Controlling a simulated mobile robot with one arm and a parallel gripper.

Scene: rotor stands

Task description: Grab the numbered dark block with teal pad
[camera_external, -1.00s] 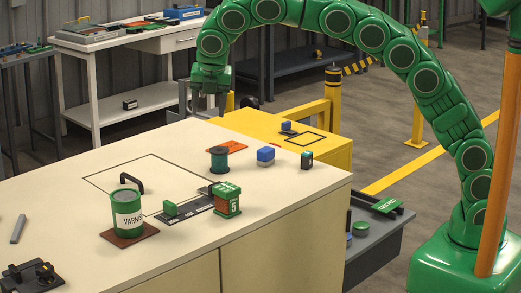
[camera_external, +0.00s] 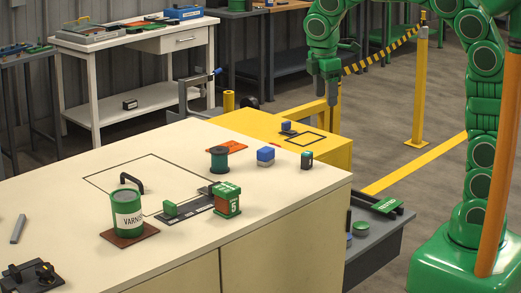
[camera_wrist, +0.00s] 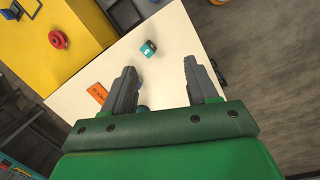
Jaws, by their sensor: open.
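A small dark block with a teal-green pad and a pale mark (camera_external: 307,160) stands near the right edge of the cream bench top. In the wrist view a small block with a teal face and a white character (camera_wrist: 148,48) sits on the bench, ahead of and between my fingers; the character is too small to read surely. My gripper (camera_external: 328,98) hangs high behind the bench, pointing down, well apart from the block. In the wrist view my gripper (camera_wrist: 160,75) is open, with nothing held between its fingers.
A blue-and-white block (camera_external: 265,157), a green spool (camera_external: 219,160) and an orange plate (camera_external: 227,146) stand nearby. A larger green-and-red box marked 5 (camera_external: 227,200) and a varnish can (camera_external: 127,212) are nearer. A yellow cabinet (camera_external: 318,150) adjoins behind.

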